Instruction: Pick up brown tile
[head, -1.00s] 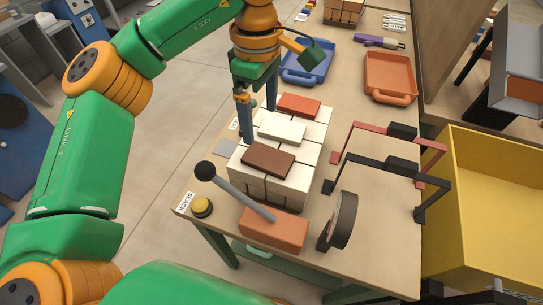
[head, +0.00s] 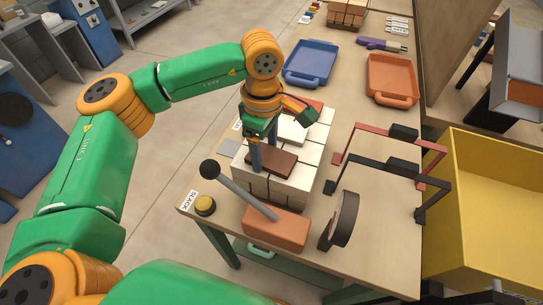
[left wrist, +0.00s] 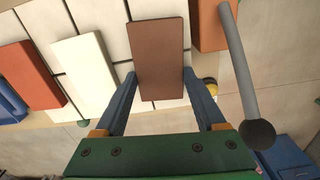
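The brown tile (head: 279,163) lies flat on top of the stack of white bricks (head: 268,185), at its near end in the head view. My left gripper (head: 263,152) points down over it. In the left wrist view the brown tile (left wrist: 157,50) lies between the two blue fingers of my left gripper (left wrist: 159,75), one along each long side. The fingers look open, with a slim gap at the left side of the tile; whether the right finger touches is unclear. My right gripper is not in view.
A white tile (left wrist: 83,72) and a red-orange tile (left wrist: 30,75) lie beside the brown one on the stack. A grey lever with a black knob (head: 210,170) rises close by from an orange block (head: 275,230). A blue tray (head: 311,62) and an orange tray (head: 391,78) stand farther back.

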